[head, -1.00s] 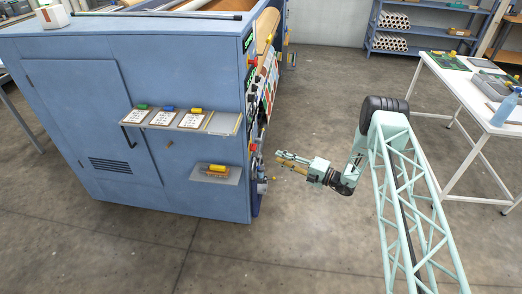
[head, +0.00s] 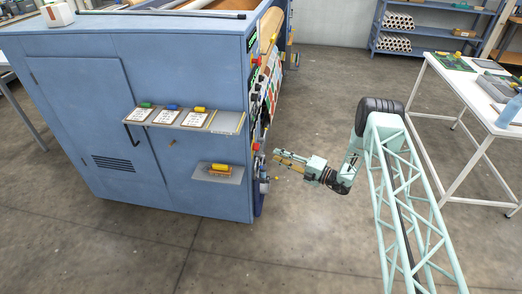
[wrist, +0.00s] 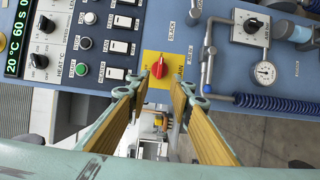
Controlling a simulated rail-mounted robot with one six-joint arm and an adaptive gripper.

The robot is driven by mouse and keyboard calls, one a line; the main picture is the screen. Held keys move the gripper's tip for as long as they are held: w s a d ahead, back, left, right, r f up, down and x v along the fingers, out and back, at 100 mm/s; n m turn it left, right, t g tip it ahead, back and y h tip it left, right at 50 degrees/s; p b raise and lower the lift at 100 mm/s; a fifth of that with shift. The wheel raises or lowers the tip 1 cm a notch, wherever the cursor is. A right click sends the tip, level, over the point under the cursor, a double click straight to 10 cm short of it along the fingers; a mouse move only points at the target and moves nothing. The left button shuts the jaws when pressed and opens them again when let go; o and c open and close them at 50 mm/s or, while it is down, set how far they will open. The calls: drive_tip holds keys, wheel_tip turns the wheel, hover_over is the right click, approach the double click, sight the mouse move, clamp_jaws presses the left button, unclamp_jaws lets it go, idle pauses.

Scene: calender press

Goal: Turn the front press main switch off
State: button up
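The main switch is a red rotary knob (wrist: 159,68) on a yellow plate (wrist: 149,58) on the blue control panel, in the upper middle of the wrist view. The letters "AIN" show beside it, partly hidden. My gripper (wrist: 160,88) is open, its two yellow-padded fingers spread to the left and right just below the knob. Nothing is between the fingers, and I cannot tell whether they touch the plate. In the head view my gripper (head: 277,157) points left at the press's panel side, close to it; the switch cannot be made out there.
In the wrist view, small knobs and push buttons (wrist: 83,69) lie left of the switch. A pipe (wrist: 207,65), a pressure gauge (wrist: 265,72) and a blue coiled hose (wrist: 270,102) lie right. A white table (head: 466,92) stands right of my arm; the floor between is clear.

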sight(256, 147)
drive_tip(key=b+x, duration=0.1)
drive_tip(key=x, duration=0.9)
drive_tip(key=shift+w+a, duration=0.15)
drive_tip(key=shift+a, duration=0.15)
drive_tip(key=shift+c, duration=0.4)
clamp_jaws()
